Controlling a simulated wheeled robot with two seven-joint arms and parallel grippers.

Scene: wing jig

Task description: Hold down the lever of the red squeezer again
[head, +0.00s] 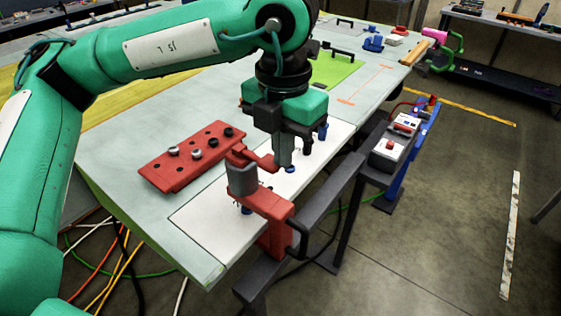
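The red squeezer (272,208) stands at the near edge of the table, over the white panel, with a grey cylinder (242,180) on its left end and a dark curved handle (299,238) on its right side. My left gripper (283,164) points down just behind the squeezer. Its fingers look closed together, with nothing visible between them. A short red arm (262,161) lies beside the fingertips; I cannot tell whether they touch it or whether it is the lever. My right gripper is not in view.
A red block with holes and several pegs (180,168) lies left of the gripper. The white panel (205,218) has blue fittings. A dark rail (340,195) runs along the table edge, with a grey control box (392,150) beyond. Open floor lies to the right.

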